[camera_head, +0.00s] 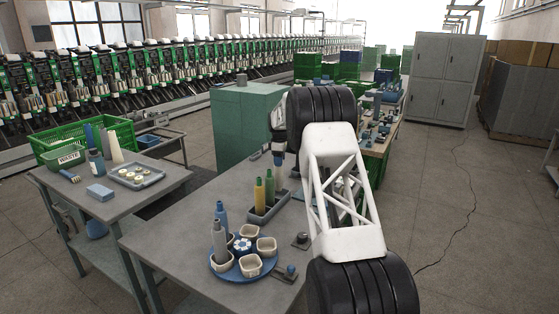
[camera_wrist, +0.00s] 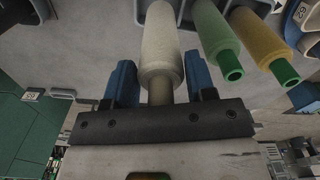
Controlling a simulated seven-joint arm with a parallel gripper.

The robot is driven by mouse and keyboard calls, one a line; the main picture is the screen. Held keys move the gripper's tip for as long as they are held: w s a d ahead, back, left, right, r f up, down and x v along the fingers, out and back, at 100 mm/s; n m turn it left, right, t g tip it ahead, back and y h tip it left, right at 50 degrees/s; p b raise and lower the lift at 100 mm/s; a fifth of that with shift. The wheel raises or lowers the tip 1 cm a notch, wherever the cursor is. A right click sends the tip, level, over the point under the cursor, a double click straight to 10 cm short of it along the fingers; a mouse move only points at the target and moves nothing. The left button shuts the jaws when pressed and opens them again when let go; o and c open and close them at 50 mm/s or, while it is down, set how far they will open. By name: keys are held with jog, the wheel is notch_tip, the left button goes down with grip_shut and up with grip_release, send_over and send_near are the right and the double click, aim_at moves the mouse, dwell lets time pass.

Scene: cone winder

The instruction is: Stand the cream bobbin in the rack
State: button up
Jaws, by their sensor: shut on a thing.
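The cream bobbin (camera_wrist: 161,48) is between the blue fingers of my gripper (camera_wrist: 160,84) in the wrist view, its bare tube end toward my palm. My gripper (camera_head: 279,152) is shut on it. In the head view the bobbin (camera_head: 279,178) is pale and upright below my gripper, at the far end of the dark grey rack (camera_head: 256,214). A yellow bobbin (camera_head: 260,196) and a green bobbin (camera_head: 270,188) stand in the rack beside it. The cream bobbin's foot is hidden, so I cannot tell whether it is seated.
A blue round tray (camera_head: 241,275) with cream cups and two grey-blue bobbins stands in front of the rack. A small dark block with a knob (camera_head: 301,240) lies to the right. A side table (camera_head: 105,209) holds bottles, cones and a tray. Bare tabletop lies left of the rack.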

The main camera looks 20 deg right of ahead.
aim_at(279, 169)
jog(key=shift+f, duration=2.55)
dwell(0.9)
jog(key=o, duration=0.9)
jog(key=shift+o, duration=0.2)
jog(key=shift+r, duration=3.95)
